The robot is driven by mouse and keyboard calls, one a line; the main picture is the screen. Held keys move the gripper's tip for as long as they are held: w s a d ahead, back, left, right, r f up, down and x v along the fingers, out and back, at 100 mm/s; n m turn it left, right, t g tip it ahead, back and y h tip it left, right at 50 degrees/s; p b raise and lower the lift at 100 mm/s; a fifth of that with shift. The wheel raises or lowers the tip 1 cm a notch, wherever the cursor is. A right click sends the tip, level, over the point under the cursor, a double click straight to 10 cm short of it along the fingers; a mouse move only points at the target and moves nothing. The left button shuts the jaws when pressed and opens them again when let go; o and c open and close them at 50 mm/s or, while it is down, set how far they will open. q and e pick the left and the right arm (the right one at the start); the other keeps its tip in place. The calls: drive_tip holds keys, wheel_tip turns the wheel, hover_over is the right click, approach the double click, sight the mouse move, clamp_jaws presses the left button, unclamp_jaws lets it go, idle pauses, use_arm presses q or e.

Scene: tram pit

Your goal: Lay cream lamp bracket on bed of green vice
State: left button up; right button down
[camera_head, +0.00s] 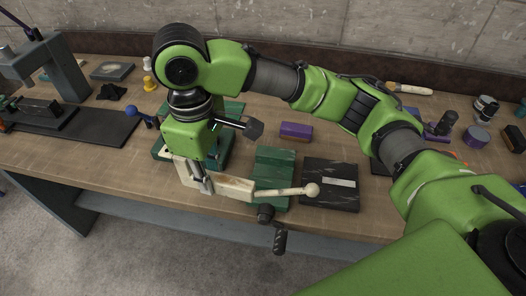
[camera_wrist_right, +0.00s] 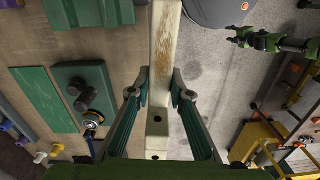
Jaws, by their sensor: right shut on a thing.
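The cream lamp bracket (camera_head: 233,187) is a long worn bar with a thin arm ending in a ball. My right gripper (camera_head: 203,186) is shut on its left part, at the bench's front edge. In the right wrist view the bar (camera_wrist_right: 161,50) runs between both fingers of the right gripper (camera_wrist_right: 160,88). The green vice (camera_head: 274,163) stands right of the gripper, with its dark screw and handle (camera_head: 279,238) at the front. The bracket's thin arm crosses in front of the vice's lower part; I cannot tell whether they touch. My left gripper is not in view.
A black plate (camera_head: 331,172) lies right of the vice, with the ball end at its left side. A purple block (camera_head: 296,131) stands behind the vice. Another green fixture (camera_head: 232,112) is partly hidden behind my right gripper. Small tools crowd the bench's right end.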

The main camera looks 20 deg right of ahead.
drive_tip(key=shift+w+a+r+n, duration=0.4)
drive_tip(key=shift+w+a, duration=0.05)
drive_tip(key=shift+a, duration=0.2)
drive_tip(key=shift+w+d, duration=0.1)
drive_tip(key=shift+w, duration=0.1)
drive_tip(key=w+d+f+p, duration=0.1)
drive_tip(key=w+d+f, duration=0.1)
drive_tip(key=d+f, duration=0.1)
drive_tip(key=w+d+f+p, duration=0.1)
drive_tip(key=w+d+f, duration=0.2)
drive_tip(key=d+f, duration=0.1)
drive_tip(key=w+d+f+p, duration=0.2)
drive_tip(key=d+f, duration=0.2)
drive_tip(key=f, duration=0.1)
drive_tip(key=shift+w+f, duration=0.1)
drive_tip(key=shift+w, duration=0.15)
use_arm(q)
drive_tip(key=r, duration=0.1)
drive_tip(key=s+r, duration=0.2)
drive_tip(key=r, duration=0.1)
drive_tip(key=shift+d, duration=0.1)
use_arm(e)
drive_tip(key=shift+f, duration=0.2)
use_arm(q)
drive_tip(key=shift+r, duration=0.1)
